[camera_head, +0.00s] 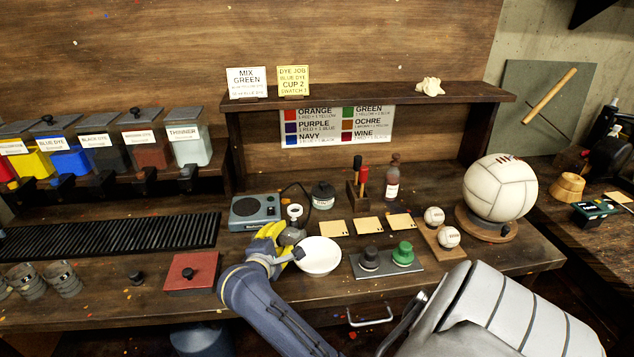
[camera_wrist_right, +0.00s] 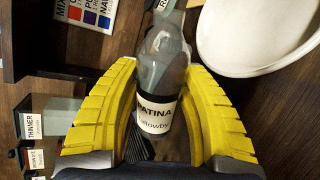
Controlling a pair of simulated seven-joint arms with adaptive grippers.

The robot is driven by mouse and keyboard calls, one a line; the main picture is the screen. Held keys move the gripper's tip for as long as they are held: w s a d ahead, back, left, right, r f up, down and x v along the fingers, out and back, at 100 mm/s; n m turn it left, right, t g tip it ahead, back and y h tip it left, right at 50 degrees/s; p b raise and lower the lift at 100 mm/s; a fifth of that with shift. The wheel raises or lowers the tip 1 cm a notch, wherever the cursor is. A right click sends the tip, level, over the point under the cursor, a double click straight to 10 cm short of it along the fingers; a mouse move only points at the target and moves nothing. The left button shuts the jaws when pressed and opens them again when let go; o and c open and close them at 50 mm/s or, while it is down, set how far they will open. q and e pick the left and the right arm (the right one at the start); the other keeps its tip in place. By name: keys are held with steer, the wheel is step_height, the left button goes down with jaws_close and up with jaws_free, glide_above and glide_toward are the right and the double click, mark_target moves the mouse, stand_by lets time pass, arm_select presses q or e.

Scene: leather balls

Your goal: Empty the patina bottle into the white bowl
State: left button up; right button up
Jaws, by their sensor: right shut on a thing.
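My right gripper (camera_head: 277,241) has yellow fingers and is shut on the patina bottle. In the right wrist view the bottle (camera_wrist_right: 163,90) is clear grey with a white and black PATINA label, held between both yellow fingers (camera_wrist_right: 163,110). The white bowl (camera_head: 320,258) stands on the bench just right of the gripper in the head view. Its rim and inside also show at the upper right of the wrist view (camera_wrist_right: 245,45), beside the bottle. I see no liquid stream and cannot tell how much is in the bottle. My left gripper is not in view.
A blue-grey device (camera_head: 254,211) and a dark jar (camera_head: 322,195) stand behind the gripper. A tray with black and green knobs (camera_head: 387,262) is right of the bowl. Two small balls (camera_head: 441,227) and a large ball (camera_head: 500,187) are further right.

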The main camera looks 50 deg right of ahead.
steer(key=shift+s+d+r+m, duration=0.2)
steer(key=shift+s+r+m, duration=0.1)
steer(key=shift+r, duration=0.15)
steer(key=shift+s+d+r+m, duration=0.2)
steer(key=shift+s+r, duration=0.05)
steer(key=shift+r, duration=0.15)
steer(key=shift+s+d+f+m+t+y, duration=0.1)
steer(key=shift+f+m+t+y, duration=0.2)
steer(key=shift+m, duration=0.35)
steer(key=shift+f+m+t+y, duration=0.15)
steer(key=shift+m+t+y, duration=0.2)
steer(key=shift+m, duration=0.3)
stand_by(1.9)
steer(key=shift+s+d+r+m+t, duration=0.1)
steer(key=shift+s+r+m+t, duration=0.05)
steer(key=shift+r+m+t, duration=0.4)
stand_by(1.8)
steer(key=shift+s+d+f+m+y+p, duration=0.15)
steer(key=shift+f+m+y+p, duration=0.15)
steer(key=shift+m, duration=0.15)
stand_by(0.6)
steer(key=shift+r, duration=0.1)
steer(key=shift+r+n, duration=0.2)
steer(key=shift+n, duration=0.1)
steer(key=shift+w+a+f+n+g, duration=0.3)
steer(key=shift+f+n+g, duration=0.1)
steer(key=shift+f+n, duration=0.1)
steer(key=shift+n+g+h, duration=0.3)
steer(key=shift+n+h, duration=0.15)
steer(key=shift+n, duration=0.05)
